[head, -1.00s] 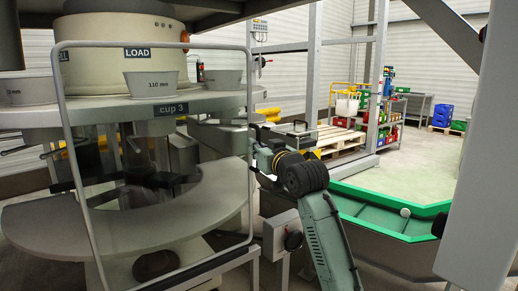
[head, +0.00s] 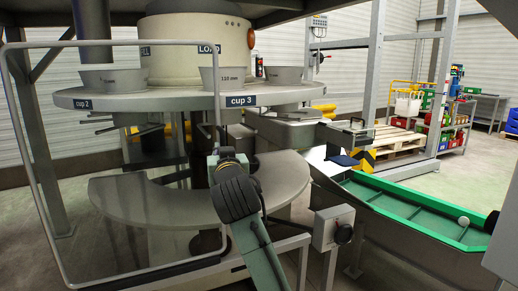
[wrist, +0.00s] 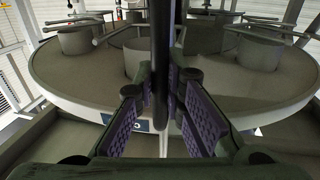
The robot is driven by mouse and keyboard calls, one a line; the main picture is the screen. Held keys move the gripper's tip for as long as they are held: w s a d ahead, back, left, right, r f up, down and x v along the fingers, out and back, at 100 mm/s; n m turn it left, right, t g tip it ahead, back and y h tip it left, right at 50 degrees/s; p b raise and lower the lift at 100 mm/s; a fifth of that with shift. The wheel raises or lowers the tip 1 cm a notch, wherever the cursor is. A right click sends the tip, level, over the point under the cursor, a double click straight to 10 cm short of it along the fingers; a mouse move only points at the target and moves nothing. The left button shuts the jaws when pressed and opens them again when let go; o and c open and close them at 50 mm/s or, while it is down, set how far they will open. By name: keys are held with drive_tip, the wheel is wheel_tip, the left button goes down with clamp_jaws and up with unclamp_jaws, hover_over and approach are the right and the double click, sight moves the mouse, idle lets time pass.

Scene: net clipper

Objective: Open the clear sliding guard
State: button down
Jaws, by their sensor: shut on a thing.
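The clear sliding guard (head: 110,44) is a see-through panel in a light grey tubular frame, at the left of the head view. It stands in front of the left part of the round machine. My gripper (head: 222,153) is at the guard's right edge. In the wrist view my gripper (wrist: 163,105) has its purple-padded fingers on either side of a dark upright bar (wrist: 160,50), closed on it. The bar seems to be the guard's edge or handle. The exact contact is partly hidden by my wrist in the head view.
The round table (head: 160,97) carries grey cups, and the cup 3 label (head: 241,100) is clear of the guard. A control box (head: 333,228) stands right of my arm. A green-edged chute (head: 410,212) lies at the right. Open floor is beyond.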

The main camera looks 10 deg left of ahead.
drive_tip(key=s+a, duration=0.2)
drive_tip(key=a, duration=0.1)
drive_tip(key=s+a, duration=0.3)
drive_tip(key=a, duration=0.1)
drive_tip(key=s+a, duration=0.2)
drive_tip(key=a, duration=0.1)
drive_tip(key=shift+s+a+p, duration=0.25)
drive_tip(key=shift+s+p, duration=0.05)
drive_tip(key=shift+p, duration=0.1)
drive_tip(key=c, duration=1.7)
unclamp_jaws()
drive_tip(key=shift+o, duration=0.2)
approach(172, 155)
drive_tip(key=v, duration=0.6)
